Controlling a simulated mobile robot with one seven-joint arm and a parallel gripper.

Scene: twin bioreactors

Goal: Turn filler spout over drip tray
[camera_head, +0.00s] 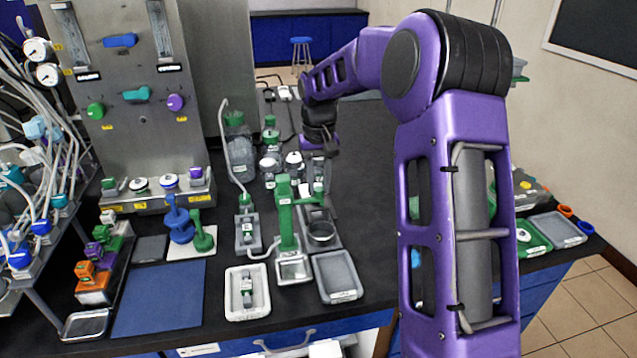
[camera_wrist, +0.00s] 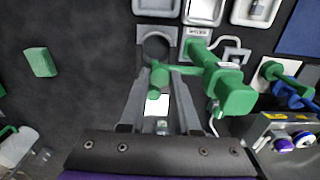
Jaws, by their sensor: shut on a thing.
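The green filler (camera_head: 286,215) is an upright post on a grey base, with a short spout arm pointing right in the head view. In the wrist view the spout (camera_wrist: 160,75) reaches left from the green filler body (camera_wrist: 232,95). My gripper (camera_wrist: 162,82) is shut on the spout's end, with one finger on each side. In the head view my gripper (camera_head: 316,186) is small and partly hidden behind the filler. A small square metal tray (camera_head: 293,270), apparently the drip tray, sits in front of the filler post. The spout points sideways, not over that tray.
A grey stand with a round dark recess (camera_head: 320,233) is beside the filler. A larger grey tray (camera_head: 338,290) and a white tray with a bottle (camera_head: 234,291) flank the square tray. A tubed grey unit (camera_head: 247,236) stands left; bottles stand behind.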

